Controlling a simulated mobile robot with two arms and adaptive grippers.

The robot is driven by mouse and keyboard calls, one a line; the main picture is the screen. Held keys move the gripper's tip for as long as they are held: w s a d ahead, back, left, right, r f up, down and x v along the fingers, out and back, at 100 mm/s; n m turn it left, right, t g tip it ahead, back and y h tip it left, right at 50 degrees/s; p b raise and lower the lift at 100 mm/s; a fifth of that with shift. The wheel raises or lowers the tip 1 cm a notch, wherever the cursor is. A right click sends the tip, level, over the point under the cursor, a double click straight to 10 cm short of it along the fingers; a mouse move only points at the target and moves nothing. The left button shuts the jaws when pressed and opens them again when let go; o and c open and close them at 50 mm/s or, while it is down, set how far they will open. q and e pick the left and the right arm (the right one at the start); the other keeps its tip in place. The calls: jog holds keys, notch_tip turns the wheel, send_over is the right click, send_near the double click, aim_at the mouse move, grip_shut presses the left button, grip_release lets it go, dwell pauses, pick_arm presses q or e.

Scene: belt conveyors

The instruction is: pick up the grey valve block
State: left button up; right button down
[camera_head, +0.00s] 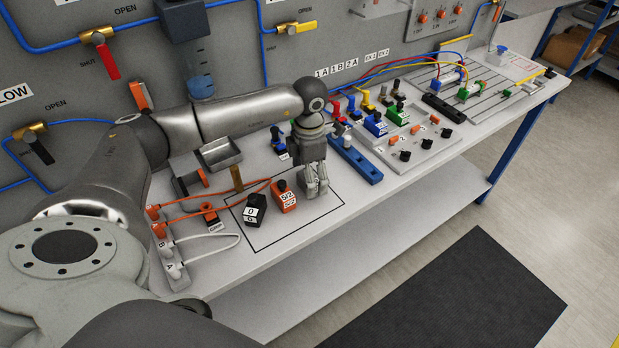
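My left arm comes in from the left over the bench, and my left gripper (316,190) points down at the right side of a black-outlined rectangle on the bench top. Its fingers are close to the bench; whether they are spread or hold something is too small to tell. No block that is clearly the grey valve block shows; a grey one may be hidden at the fingers. Left of the gripper stand an orange block (286,200) with a white label and a dark, near-black block (254,211) labelled 0. My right gripper is not in view.
Orange and white hoses run from a connector strip (172,262) at the left. A blue rail (356,161) and a panel with blue, green and black parts (421,141) lie to the right. A pipe wall stands behind. The outlined area's front is clear.

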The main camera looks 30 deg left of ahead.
pick_arm(q)
jog(key=shift+f, duration=1.15)
jog(key=c, duration=1.1)
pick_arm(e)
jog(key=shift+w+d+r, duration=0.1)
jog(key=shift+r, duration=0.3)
pick_arm(q)
jog(key=shift+r, duration=0.2)
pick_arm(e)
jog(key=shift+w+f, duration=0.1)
